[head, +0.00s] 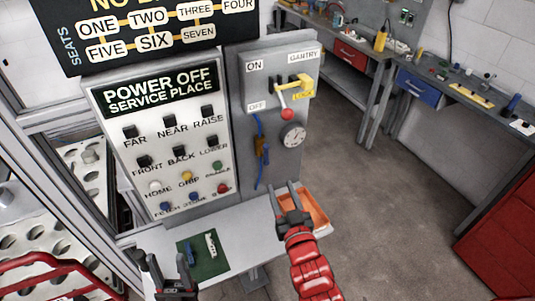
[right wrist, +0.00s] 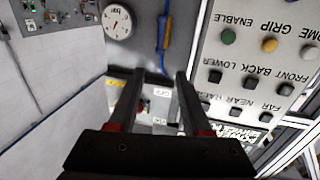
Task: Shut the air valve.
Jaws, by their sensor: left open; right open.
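What looks like the air valve (head: 262,150) is a small brass-orange fitting with blue hose above and below it, on the grey panel (head: 247,92). A round gauge (head: 292,136) is to its right. In the right wrist view the blue hose (right wrist: 163,42) runs beside the gauge (right wrist: 117,21); the valve's handle position is too small to tell. My right gripper (head: 283,188) is open and empty, below and right of the valve, apart from it. Its fingers also show in the right wrist view (right wrist: 160,76). My left gripper (head: 163,268) is open at the bottom, over the shelf's front.
Left of the grey panel is a white button board (head: 160,150). The panel's lever has a red knob (head: 287,114) beside a yellow lock piece (head: 300,84). An orange tray (head: 318,212) and a green mat (head: 205,266) lie below on the shelf. Open floor is at right.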

